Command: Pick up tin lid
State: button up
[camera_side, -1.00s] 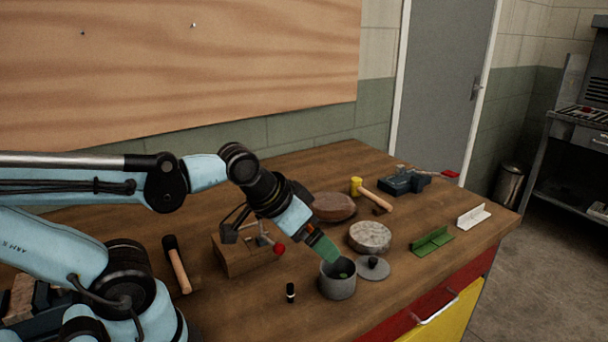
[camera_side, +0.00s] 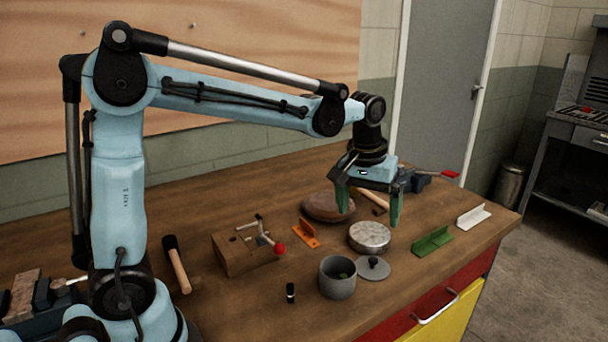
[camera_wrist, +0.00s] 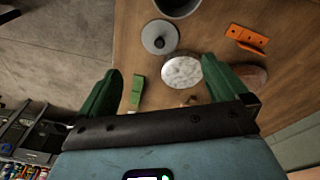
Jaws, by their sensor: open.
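The tin lid (camera_side: 373,267) is a flat grey disc with a dark knob, lying on the bench to the right of the open grey tin (camera_side: 338,278). In the wrist view the lid (camera_wrist: 154,45) shows whole beside the tin (camera_wrist: 180,5) at the top. My gripper (camera_side: 370,212) points down with its green fingers spread wide and nothing between them. It hangs over the bench near a round mottled disc (camera_side: 370,237), farther back than the lid and not touching it.
An orange bracket (camera_side: 305,234) lies left of the mottled disc. A green bracket (camera_side: 432,242) and a white bracket (camera_side: 473,217) lie to the right. A brown rounded block (camera_side: 322,207) and a mallet handle (camera_side: 374,203) are behind. A small black bottle (camera_side: 291,292) stands left of the tin.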

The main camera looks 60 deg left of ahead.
aim_at(373, 260)
jog(key=shift+n+g, duration=0.8)
jog(key=w+f, duration=0.1)
jog(key=f, duration=0.4)
jog(key=w+f, duration=0.1)
jog(key=f, duration=0.4)
jog(key=w+f, duration=0.1)
jog(key=f, duration=0.4)
jog(key=shift+w, duration=0.25)
jog(key=c, duration=0.8)
jog(key=shift+r, duration=0.15)
